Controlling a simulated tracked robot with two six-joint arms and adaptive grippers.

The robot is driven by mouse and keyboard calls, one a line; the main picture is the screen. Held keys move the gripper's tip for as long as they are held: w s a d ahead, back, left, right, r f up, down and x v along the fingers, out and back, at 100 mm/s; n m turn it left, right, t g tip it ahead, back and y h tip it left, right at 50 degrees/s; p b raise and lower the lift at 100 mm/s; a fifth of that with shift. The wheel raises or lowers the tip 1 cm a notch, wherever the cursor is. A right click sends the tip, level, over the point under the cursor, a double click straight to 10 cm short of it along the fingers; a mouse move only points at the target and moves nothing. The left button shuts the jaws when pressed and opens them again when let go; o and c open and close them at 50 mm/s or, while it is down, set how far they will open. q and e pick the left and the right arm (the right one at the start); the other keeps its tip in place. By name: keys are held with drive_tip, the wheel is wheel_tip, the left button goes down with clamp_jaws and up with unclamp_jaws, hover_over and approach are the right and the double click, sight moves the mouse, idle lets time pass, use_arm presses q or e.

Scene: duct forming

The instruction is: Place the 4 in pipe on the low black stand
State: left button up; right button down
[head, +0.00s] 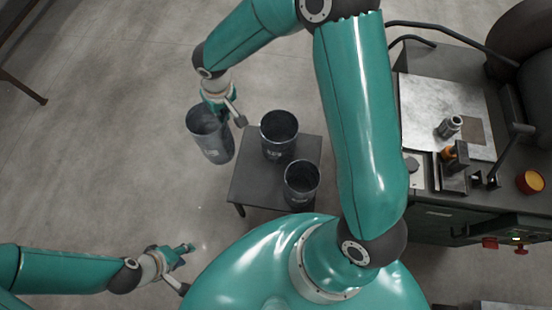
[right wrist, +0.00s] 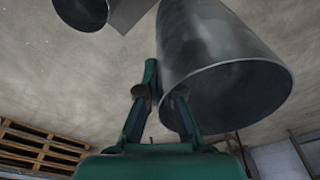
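My right gripper (head: 222,106) is shut on the rim of a dark grey metal pipe (head: 212,142), left of the low black stand (head: 257,189). The held pipe leans a little in the head view and appears clear of the stand. In the right wrist view its wall (right wrist: 208,45) sits at the fingers (right wrist: 165,85), with its round opening facing the camera. Two similar pipes stand upright on the stand, one at its back (head: 279,146) and one at its front right (head: 301,194). The pipe labels are too small to read. My left gripper (head: 190,266) is open and empty at lower left.
A grey machine (head: 440,205) with a metal plate, levers and a red-yellow button (head: 530,182) stands at the right. The left part of the stand top is bare. A wooden pallet (right wrist: 40,145) shows in the right wrist view.

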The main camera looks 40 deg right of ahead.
drive_tip(key=s+d+f+m+h+b, duration=0.1)
drive_tip(key=s+d+f+m+b, duration=0.35)
drive_tip(key=b, duration=0.95)
drive_tip(key=s+d+f+m+b, duration=0.15)
drive_tip(key=d+m+b, duration=0.5)
drive_tip(key=b, duration=0.85)
wheel_tip(320, 180, down, 27)
drive_tip(key=b, duration=0.9)
drive_tip(key=shift+a+f+m+g, duration=0.15)
drive_tip(key=shift+m+g, duration=0.15)
drive_tip(key=shift+m, duration=0.1)
drive_tip(key=shift+s, duration=0.1)
drive_tip(key=c, duration=1.3)
unclamp_jaws()
